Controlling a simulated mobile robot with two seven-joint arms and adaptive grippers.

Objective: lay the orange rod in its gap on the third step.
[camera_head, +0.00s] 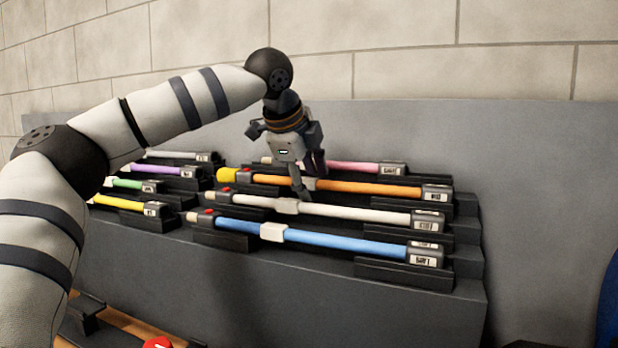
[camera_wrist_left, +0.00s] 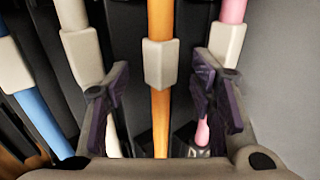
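The orange rod (camera_head: 370,187) lies along the third step of the grey stepped rack (camera_head: 390,300). It has a yellow left end, a pale collar and a dark labelled right end, which is at a black holder. My left gripper (camera_head: 307,180) is above its middle, near the collar. In the left wrist view, the fingers are spread apart, with the orange rod (camera_wrist_left: 160,115) running between them and no clear contact. How firmly the rod sits in its holders is hard to tell. My right gripper is not in view.
A white rod (camera_head: 360,214) and a blue rod (camera_head: 340,242) lie on the steps in front. A pink rod (camera_head: 352,167) lies behind. Several shorter rods, including a yellow one (camera_head: 118,203), lie on the left. A block wall (camera_head: 400,60) stands behind.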

